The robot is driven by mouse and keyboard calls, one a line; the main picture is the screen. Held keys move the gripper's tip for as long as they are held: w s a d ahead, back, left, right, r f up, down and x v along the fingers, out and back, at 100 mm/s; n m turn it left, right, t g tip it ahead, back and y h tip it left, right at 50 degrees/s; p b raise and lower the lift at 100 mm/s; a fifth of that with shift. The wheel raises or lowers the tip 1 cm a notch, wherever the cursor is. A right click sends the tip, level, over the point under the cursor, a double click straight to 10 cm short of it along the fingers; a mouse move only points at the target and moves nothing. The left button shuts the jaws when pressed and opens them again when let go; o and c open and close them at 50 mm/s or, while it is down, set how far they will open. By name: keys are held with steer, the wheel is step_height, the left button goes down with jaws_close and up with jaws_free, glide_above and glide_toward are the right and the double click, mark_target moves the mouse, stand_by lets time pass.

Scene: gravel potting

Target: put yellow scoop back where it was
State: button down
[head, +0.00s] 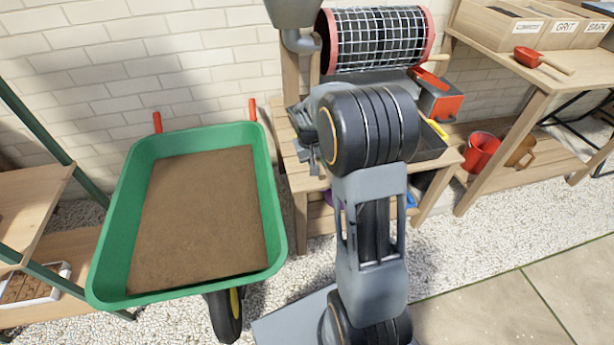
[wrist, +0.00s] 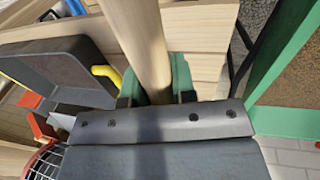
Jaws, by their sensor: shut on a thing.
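My gripper (wrist: 157,82) is shut on a thick round wooden handle (wrist: 138,35) in the wrist view, with a green fingertip on each side. The handle runs up out of the picture, so the head of the held tool is hidden and its colour does not show. In the head view my arm covers most of the gripper and what it holds, above the wooden bench (head: 300,178). No yellow scoop bowl can be made out in either view. A curved yellow piece (wrist: 106,76) shows by a dark tray (wrist: 60,65); I cannot tell if it belongs to the tray.
A green wheelbarrow (head: 275,225) full of soil stands left of the bench. A mesh drum (head: 380,40) is behind it. At right, a table (head: 525,85) carries labelled bins (head: 560,35) and a red scoop (head: 530,58). A red bucket (head: 481,152) sits below.

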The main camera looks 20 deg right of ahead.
steer(key=b, duration=0.2)
glide_above(310, 179)
steer(key=a, duration=0.1)
steer(key=x, duration=0.2)
steer(key=a+x, duration=0.1)
steer(key=x, duration=0.2)
steer(key=shift+s, duration=0.1)
steer(key=shift+a+b+x, duration=0.15)
steer(key=shift+b+x, duration=0.05)
steer(key=shift+x, duration=0.55)
steer(key=shift+a+b+x, duration=0.15)
steer(key=shift+b+x, duration=0.05)
steer(key=shift+x, duration=0.55)
steer(key=shift+f, duration=0.2)
steer(key=c, duration=0.9)
jaws_free()
steer(key=shift+c, duration=0.2)
steer(key=p+v, duration=0.4)
steer(key=v, duration=0.8)
steer(key=shift+a+r, duration=0.1)
